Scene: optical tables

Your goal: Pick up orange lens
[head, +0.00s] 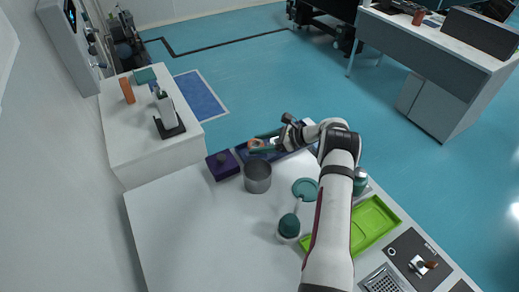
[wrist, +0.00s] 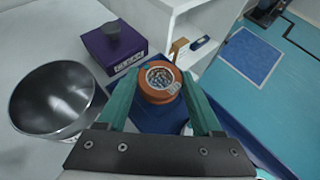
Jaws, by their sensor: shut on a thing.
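The orange lens (wrist: 158,82) is a round orange ring with a clear, patterned centre. In the wrist view it sits between the two green fingers of my gripper (wrist: 160,98), which are shut on its sides. In the head view the lens (head: 256,144) is a small orange spot at the end of my gripper (head: 262,145), above the dark blue tray (head: 283,154). I cannot tell how far it is above the tray.
A metal beaker (head: 258,177) stands close by, near the purple box (head: 222,165). A green-topped flask (head: 289,226), a teal disc (head: 305,188) and a bright green tray (head: 372,222) are nearer. The table's left part is clear.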

